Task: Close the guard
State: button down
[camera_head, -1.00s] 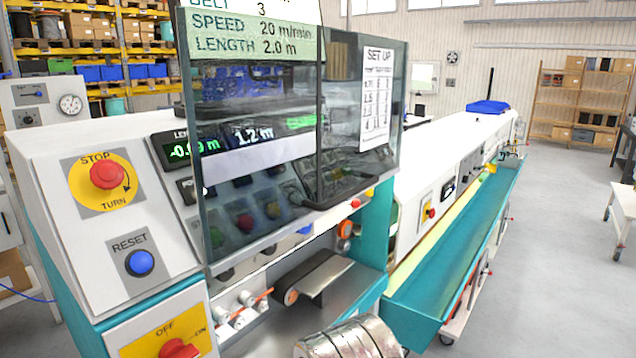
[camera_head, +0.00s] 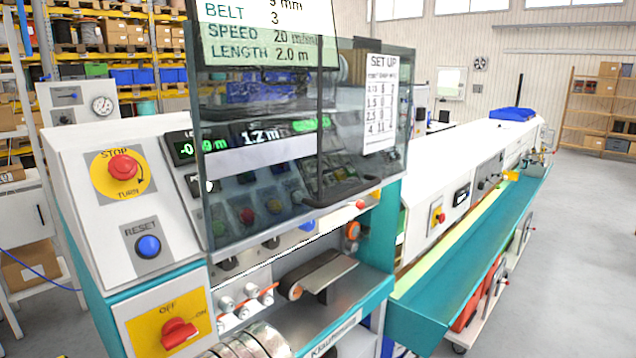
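The guard (camera_head: 262,190) is a clear, dark-edged panel on the front of the white and teal machine. It stands in front of the display and button panel, and its lower edge is above the belt unit (camera_head: 322,278). The orange cable and rollers below it are uncovered. A white set-up sheet (camera_head: 380,104) shows at the guard's right side. My gripper is not in view. A silver cylindrical part (camera_head: 250,342) shows at the bottom edge; I cannot tell whether it is part of my arm.
A red stop button (camera_head: 123,168), a blue reset button (camera_head: 148,246) and a red off/on switch (camera_head: 179,332) sit on the machine's left face. A long teal trough (camera_head: 470,255) runs back to the right. Grey floor (camera_head: 575,250) is free at the right.

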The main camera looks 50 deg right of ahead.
aim_at(383, 70)
jog(key=u, duration=0.75)
jog(key=k, duration=1.05)
jog(key=z, duration=0.75)
jog(key=i, duration=1)
jog(key=z, duration=0.05)
